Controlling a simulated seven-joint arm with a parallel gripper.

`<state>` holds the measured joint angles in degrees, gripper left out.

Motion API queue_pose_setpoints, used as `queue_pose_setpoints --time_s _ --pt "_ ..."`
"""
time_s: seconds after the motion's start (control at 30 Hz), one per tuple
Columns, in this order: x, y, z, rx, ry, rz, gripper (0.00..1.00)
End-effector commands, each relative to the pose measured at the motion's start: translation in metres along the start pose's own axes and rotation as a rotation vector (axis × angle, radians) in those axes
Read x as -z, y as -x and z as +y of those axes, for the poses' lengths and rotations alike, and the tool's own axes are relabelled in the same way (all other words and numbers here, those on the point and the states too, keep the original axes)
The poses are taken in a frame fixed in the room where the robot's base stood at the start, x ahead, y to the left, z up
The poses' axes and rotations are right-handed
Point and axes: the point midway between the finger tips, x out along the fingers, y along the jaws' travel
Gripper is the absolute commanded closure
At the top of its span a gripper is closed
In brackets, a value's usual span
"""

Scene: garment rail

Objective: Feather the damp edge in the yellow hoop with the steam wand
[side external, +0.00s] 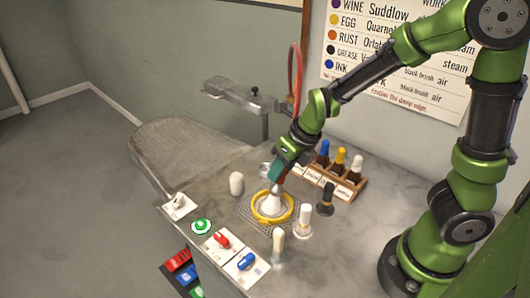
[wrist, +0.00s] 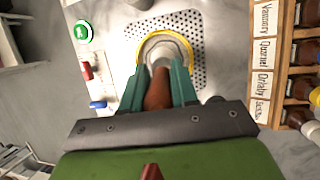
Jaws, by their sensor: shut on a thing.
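The yellow hoop (side external: 254,212) lies on a perforated metal plate set in the worktop; it also shows in the wrist view (wrist: 141,44). My gripper (side external: 277,178) is above the hoop, pointing down. In the wrist view its green fingers (wrist: 159,78) are shut on the brown handle of a tool (wrist: 157,92). The tool's pale, flared head (side external: 275,206) is inside the hoop's outline. I cannot tell whether it touches the surface, nor whether it is the steam wand. The damp edge cannot be made out.
A black-handled brush (side external: 326,198) and a white one (side external: 305,220) stand right of the hoop. A labelled bottle rack (side external: 350,190) is behind. A white cylinder (side external: 236,183) stands to the left. Red (side external: 221,239) and blue (side external: 246,261) switches and a green button (side external: 201,227) line the front.

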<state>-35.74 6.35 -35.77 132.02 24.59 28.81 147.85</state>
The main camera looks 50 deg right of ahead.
Motion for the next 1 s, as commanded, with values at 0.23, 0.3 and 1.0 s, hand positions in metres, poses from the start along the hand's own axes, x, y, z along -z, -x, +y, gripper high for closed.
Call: queue_pose_setpoints --time_s 0.23,0.3,1.0 --pt "-0.018 0.02 0.0 -0.006 0.01 0.072 1.0" --pt "-0.02 0.034 0.004 -0.01 0.026 0.101 1.0" --pt "0.009 0.022 0.003 -0.001 -0.001 0.208 1.0"
